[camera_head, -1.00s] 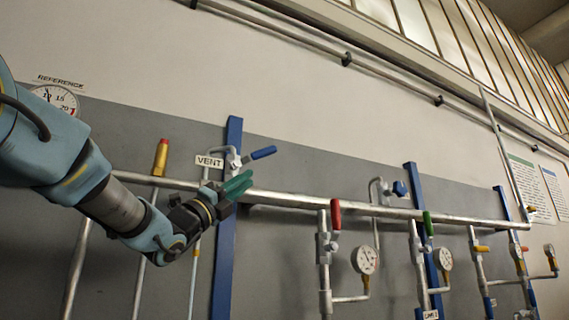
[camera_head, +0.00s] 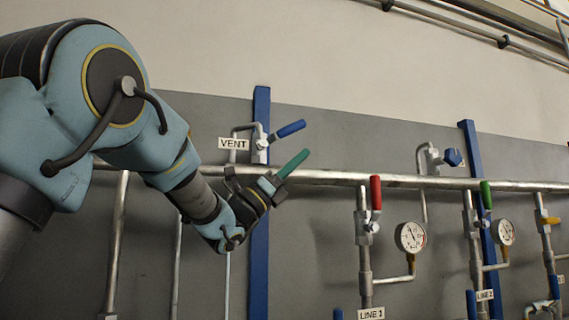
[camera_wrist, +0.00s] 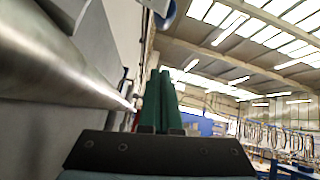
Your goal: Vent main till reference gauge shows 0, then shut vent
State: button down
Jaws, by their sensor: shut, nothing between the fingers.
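The vent valve has a blue lever (camera_head: 291,129) that points up and to the right, beside the VENT label (camera_head: 233,143). The main (camera_head: 335,179) is the long horizontal pipe below it. My gripper (camera_head: 292,164) has green fingers, which are shut and empty. In the head view they appear just below the blue lever, over the main; contact cannot be told. In the wrist view the green fingers (camera_wrist: 160,100) lie together, with the main (camera_wrist: 60,60) at left and a blue part (camera_wrist: 166,18) at the top edge. The reference gauge is not visible now.
A green lever (camera_head: 486,194) and another gauge (camera_head: 503,232) belong to LINE 2. A blue post (camera_head: 260,225) stands behind my gripper.

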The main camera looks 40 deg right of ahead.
aim_at(283, 133)
jog(key=r, duration=0.1)
jog(key=w+r+p, duration=0.1)
jog(key=a+r+p, duration=0.1)
jog(key=r, duration=0.1)
jog(key=shift+w, duration=0.15)
jog(key=shift+f+b, duration=0.15)
jog(key=shift+b, duration=0.65)
jog(key=shift+h+b, duration=0.3)
jog(key=shift+b, duration=0.1)
jog(key=shift+r+b, duration=0.25)
jog(key=shift+b, duration=0.15)
